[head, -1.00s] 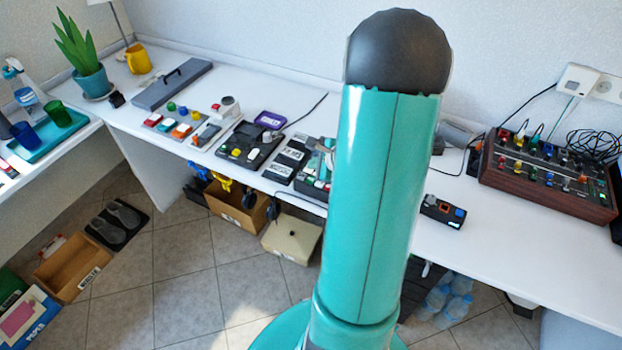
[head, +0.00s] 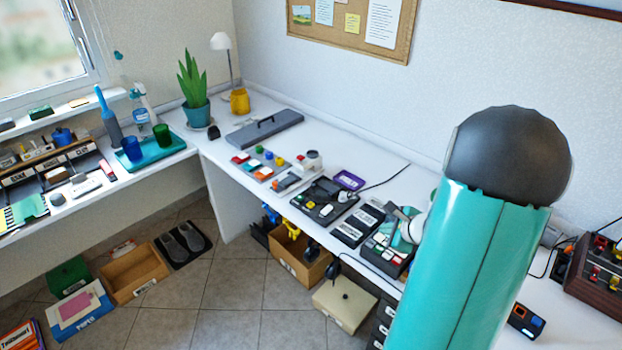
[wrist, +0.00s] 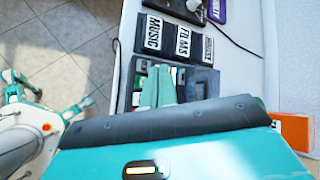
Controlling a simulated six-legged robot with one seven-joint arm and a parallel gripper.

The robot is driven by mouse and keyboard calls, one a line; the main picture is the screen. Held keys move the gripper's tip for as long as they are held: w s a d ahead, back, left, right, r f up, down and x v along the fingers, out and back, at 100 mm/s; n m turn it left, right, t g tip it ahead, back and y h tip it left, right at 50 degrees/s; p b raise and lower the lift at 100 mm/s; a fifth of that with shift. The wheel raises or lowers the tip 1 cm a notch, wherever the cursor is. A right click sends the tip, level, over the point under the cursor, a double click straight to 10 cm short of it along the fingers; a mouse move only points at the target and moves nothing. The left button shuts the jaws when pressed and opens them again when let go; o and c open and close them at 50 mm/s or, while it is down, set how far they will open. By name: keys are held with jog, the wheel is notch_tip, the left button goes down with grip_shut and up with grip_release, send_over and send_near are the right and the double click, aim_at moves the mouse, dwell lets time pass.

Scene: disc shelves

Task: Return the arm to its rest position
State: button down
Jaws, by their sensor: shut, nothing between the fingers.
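My arm (head: 477,265), teal with a dark rounded joint on top, rises at the right of the head view and hides part of the desk behind it. In the wrist view, my gripper (wrist: 157,78) shows two pale teal fingers close together, with nothing between them. The fingers are seen over a dark device with buttons on the white desk. A white and teal part of my arm's end shows beside the arm in the head view, over the same device (head: 388,247). Most of my gripper is hidden there.
Black cases labelled MUSIC (wrist: 148,33) and FILMS (wrist: 182,41) lie beside the device. The white desk (head: 385,180) also holds a grey case (head: 264,130) and a plant (head: 194,90). Open boxes (head: 135,272) stand on the floor. Tiled floor (head: 225,280) is clear in the middle.

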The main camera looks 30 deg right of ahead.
jog(key=w+a+r+n+g+y, duration=0.1)
jog(key=w+a+r+n+y, duration=0.1)
jog(key=a+r+n, duration=0.6)
jog(key=w+a+r+n+g+y, duration=0.15)
jog(key=a+r+n, duration=0.35)
jog(key=a, duration=0.8)
jog(key=s+a+r+n+h, duration=0.1)
jog(key=s+a+r+n, duration=0.3)
jog(key=s+a+n, duration=0.2)
jog(key=s+a+r+n+g+h, duration=0.1)
jog(key=s+a+r+n+h, duration=0.1)
jog(key=s+a+r+n, duration=0.3)
jog(key=s+a+n, duration=0.2)
jog(key=s+n, duration=0.1)
